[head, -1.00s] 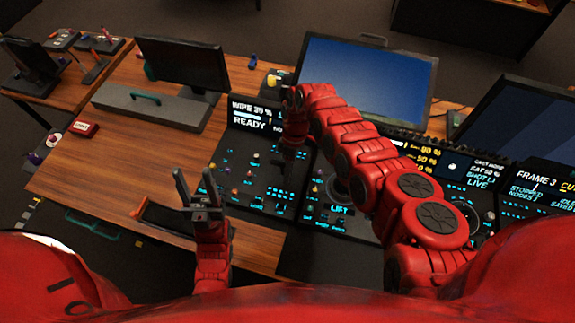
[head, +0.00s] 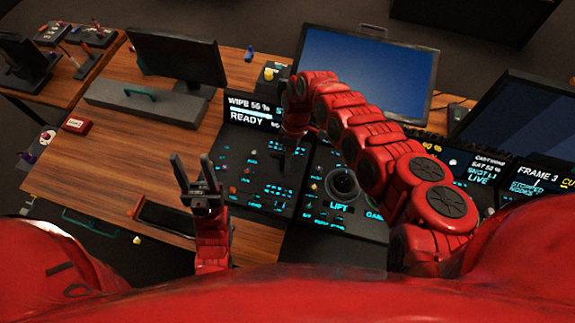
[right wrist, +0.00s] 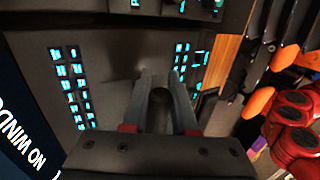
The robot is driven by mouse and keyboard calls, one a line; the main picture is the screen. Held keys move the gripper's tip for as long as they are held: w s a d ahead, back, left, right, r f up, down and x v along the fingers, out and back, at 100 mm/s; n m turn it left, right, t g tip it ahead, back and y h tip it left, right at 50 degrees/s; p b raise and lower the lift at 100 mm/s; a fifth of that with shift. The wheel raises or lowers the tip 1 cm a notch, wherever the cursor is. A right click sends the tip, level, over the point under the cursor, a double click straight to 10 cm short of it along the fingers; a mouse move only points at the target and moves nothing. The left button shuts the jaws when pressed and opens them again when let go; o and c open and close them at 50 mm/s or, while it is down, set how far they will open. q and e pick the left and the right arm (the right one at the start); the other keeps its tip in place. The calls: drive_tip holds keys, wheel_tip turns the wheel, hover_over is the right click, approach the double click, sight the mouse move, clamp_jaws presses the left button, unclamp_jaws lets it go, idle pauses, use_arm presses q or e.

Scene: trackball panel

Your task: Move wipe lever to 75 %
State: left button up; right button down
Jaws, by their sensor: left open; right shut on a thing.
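The wipe panel's display (head: 250,112) in the head view reads WIPE at about 50-something % and READY; the last digit is small. My right gripper (head: 287,166) reaches down onto the dark panel (head: 240,150) below this display. It is shut on the wipe lever, which is mostly hidden between the fingers. In the right wrist view the fingers (right wrist: 163,85) stand close over the panel between two groups of lit blue keys, and the lever cannot be made out clearly. My left gripper (head: 192,168) is open and empty above the wooden desk, left of the panel.
A trackball (head: 342,184) sits on the panel to the right, marked LIFT. A large blue monitor (head: 365,75) stands behind. Bare wood (head: 150,160) lies left of the panel.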

drive_tip(key=shift+w+r, duration=0.15)
drive_tip(key=shift+w, duration=0.3)
drive_tip(key=shift+w+d+r, duration=0.1)
drive_tip(key=shift+w, duration=0.05)
idle(0.7)
idle(0.9)
drive_tip(key=c, duration=1)
unclamp_jaws()
drive_tip(key=shift+o, duration=1.4)
drive_tip(key=shift+s+b, duration=0.2)
drive_tip(key=shift+b, duration=0.1)
drive_tip(key=shift+w, duration=0.1)
